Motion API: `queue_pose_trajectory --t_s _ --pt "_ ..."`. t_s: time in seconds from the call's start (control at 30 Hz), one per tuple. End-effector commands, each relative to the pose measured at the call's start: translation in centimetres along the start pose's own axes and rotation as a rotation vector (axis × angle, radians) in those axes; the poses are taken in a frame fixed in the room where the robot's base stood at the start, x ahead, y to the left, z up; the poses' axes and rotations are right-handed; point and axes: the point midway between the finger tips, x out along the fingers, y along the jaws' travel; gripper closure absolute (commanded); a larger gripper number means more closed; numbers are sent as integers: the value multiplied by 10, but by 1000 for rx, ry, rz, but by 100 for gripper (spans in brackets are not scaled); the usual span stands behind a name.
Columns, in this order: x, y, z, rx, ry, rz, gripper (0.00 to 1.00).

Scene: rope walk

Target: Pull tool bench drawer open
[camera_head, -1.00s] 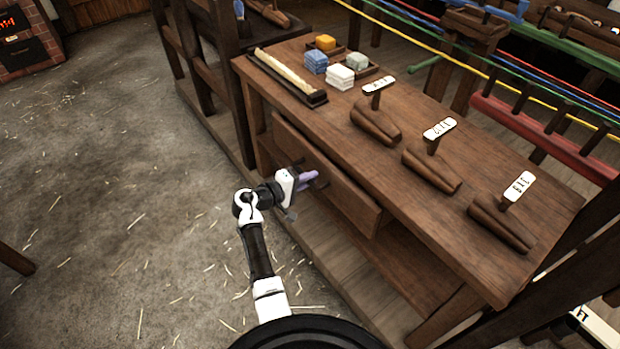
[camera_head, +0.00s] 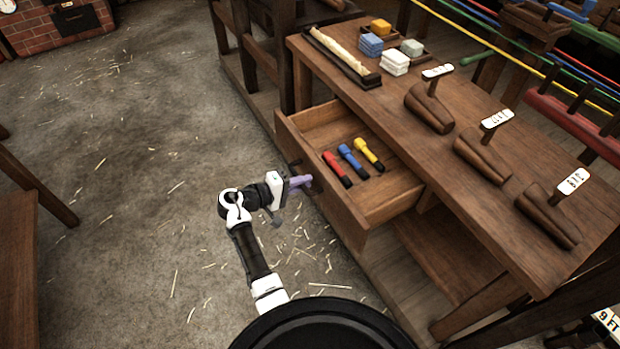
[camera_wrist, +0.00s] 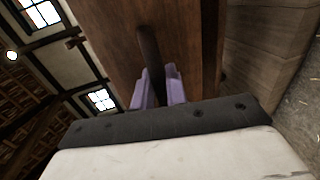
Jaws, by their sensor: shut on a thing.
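The tool bench (camera_head: 440,140) is a brown wooden bench on the right in the head view. Its drawer (camera_head: 390,208) stands well out from the bench front. A red, a blue and a yellow handled tool (camera_head: 352,160) lie inside on the drawer floor. My gripper (camera_head: 303,183) is at the drawer's front, its purple fingers shut on the drawer handle. In the wrist view the two fingers (camera_wrist: 160,88) close around the dark wooden handle (camera_wrist: 149,48), which projects from the drawer front (camera_wrist: 180,30). The exact grip point is partly hidden by the fingers.
On the bench top are a long dark tray (camera_head: 342,58), several coloured blocks (camera_head: 394,63) and wooden tools with white labels (camera_head: 430,105). The straw-strewn floor (camera_head: 130,180) to the left is clear. A wooden piece of furniture (camera_head: 20,260) stands at the left edge.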

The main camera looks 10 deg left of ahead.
Motion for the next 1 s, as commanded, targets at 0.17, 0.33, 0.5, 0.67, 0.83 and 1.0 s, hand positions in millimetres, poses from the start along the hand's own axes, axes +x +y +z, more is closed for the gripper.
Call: queue_pose_trajectory --t_s 0.17,0.33,0.5,0.67,0.83,1.0 --pt "-4 -1 0 0 0 1 100" --pt "-4 -1 0 0 0 1 100" --pt "-4 -1 0 0 0 1 100" --pt "-4 -1 0 0 0 1 68" --pt "-4 -1 0 0 0 1 68" --pt "-9 -1 0 1 1 1 68"
